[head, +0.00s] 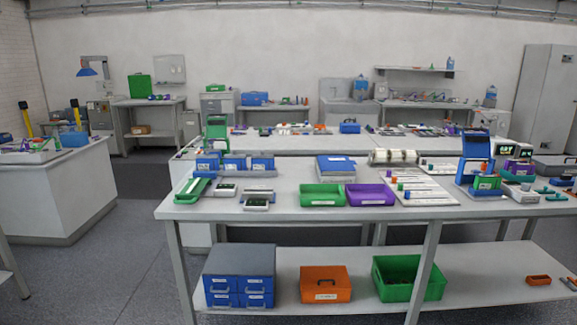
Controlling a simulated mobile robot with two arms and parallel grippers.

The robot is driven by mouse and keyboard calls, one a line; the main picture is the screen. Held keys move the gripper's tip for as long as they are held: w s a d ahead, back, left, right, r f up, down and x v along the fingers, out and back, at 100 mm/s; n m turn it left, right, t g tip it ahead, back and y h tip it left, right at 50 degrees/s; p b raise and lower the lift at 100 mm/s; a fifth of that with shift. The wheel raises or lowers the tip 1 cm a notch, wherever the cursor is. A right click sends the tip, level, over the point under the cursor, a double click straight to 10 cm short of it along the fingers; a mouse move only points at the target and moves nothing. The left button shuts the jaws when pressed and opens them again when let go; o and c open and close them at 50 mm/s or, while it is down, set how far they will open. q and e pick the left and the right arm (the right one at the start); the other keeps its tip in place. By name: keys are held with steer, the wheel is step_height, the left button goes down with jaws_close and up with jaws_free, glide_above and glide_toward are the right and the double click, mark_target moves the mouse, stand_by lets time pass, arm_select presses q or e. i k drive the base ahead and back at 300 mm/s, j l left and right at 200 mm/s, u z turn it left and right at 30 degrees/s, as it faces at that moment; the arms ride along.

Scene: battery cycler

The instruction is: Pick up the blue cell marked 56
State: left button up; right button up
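I cannot pick out the blue cell marked 56, as the number markings are too small to read at this distance. Several small coloured pieces stand or lie around white sheets (428,198) on the right half of the near bench (290,208). I cannot tell whether one of them is the cell. A blue device (475,160) stands upright near the right end of this bench. Neither of my grippers is in view.
A green tray (322,196) and a purple tray (369,196) sit at the bench's front edge. Blue bins (234,164) stand at its left. The lower shelf holds blue drawers (240,285), an orange box (325,288) and a green crate (383,286). Floor (110,260) is clear at left.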

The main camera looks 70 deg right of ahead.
mark_target(202, 163)
steer(key=z, duration=1.95)
